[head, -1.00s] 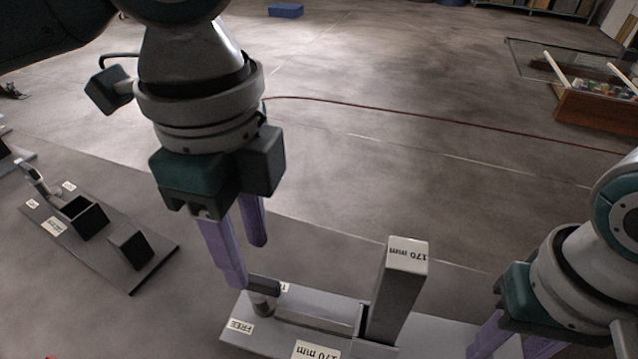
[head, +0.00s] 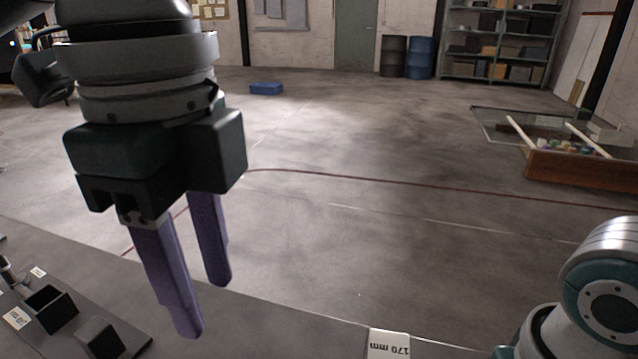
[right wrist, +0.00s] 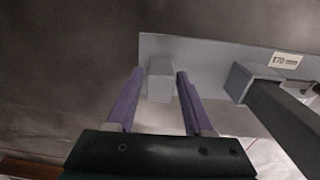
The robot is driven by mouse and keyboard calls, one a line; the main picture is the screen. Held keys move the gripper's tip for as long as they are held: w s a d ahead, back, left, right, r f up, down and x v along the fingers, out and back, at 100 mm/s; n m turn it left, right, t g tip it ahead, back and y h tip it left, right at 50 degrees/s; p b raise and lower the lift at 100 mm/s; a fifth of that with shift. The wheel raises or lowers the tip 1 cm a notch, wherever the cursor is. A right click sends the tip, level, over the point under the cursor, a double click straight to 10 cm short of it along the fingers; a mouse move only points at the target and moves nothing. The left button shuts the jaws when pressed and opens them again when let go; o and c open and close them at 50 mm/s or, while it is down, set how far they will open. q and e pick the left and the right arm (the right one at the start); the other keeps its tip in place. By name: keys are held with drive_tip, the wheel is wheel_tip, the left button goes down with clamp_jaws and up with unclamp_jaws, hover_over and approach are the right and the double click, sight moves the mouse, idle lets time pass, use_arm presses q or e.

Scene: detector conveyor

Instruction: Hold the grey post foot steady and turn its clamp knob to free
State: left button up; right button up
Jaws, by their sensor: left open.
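In the right wrist view the dark post (right wrist: 285,125) stands in a socket (right wrist: 245,82) on the grey foot plate (right wrist: 205,58). A small part at the right edge may be the clamp; I cannot tell. My right gripper (right wrist: 160,74) is open, its purple fingers on either side of a grey block (right wrist: 160,82) on the plate, with narrow gaps. My left gripper (head: 208,305) is open and empty, left of the post top.
Another plate with a dark socket (head: 50,308) and a block (head: 102,340) lies at lower left. On the floor beyond are a blue box (head: 266,88) and a wooden crate (head: 580,172). Barrels and shelves stand at the back. The middle floor is clear.

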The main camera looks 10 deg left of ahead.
drive_tip(key=shift+o, duration=1.4)
